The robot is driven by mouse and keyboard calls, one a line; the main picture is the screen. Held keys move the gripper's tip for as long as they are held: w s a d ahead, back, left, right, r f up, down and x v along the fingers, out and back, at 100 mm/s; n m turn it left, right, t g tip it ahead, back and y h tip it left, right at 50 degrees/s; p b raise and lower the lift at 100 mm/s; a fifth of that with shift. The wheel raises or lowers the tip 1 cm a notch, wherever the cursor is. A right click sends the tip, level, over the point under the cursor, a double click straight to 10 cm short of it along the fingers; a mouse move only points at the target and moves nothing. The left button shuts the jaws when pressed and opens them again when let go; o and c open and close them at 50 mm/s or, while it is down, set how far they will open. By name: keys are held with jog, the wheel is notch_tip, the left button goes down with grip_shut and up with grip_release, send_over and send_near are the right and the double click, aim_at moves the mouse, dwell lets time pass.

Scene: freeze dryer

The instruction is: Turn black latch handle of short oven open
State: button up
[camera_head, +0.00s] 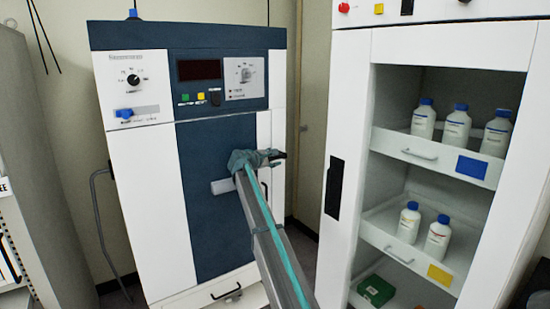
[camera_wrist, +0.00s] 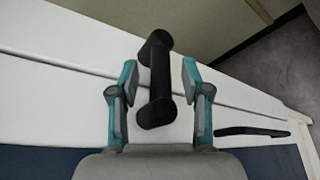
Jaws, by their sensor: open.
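The short oven (camera_head: 150,200) is a white and dark blue cabinet at left centre in the head view. Its black latch handle (camera_wrist: 160,85) shows whole in the wrist view, as a bar with rounded ends against the white front. In the head view my gripper hides most of this handle, and only a dark bit shows past the fingers. My gripper (camera_wrist: 160,70) is open, with one teal finger on each side of the handle. Gaps show between the fingers and the bar. In the head view my gripper (camera_head: 262,157) is at the oven's right front edge.
A white cabinet (camera_head: 349,120) with open shelves of blue-capped bottles (camera_head: 456,128) stands at right. A narrow gap separates it from the oven. A grey cabinet (camera_head: 35,170) stands at far left. A low drawer handle (camera_head: 227,292) is at the oven's base.

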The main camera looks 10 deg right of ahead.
jog(key=shift+w+d+f, duration=0.1)
jog(key=shift+w+d, duration=0.2)
jog(key=shift+d, duration=0.05)
grip_shut()
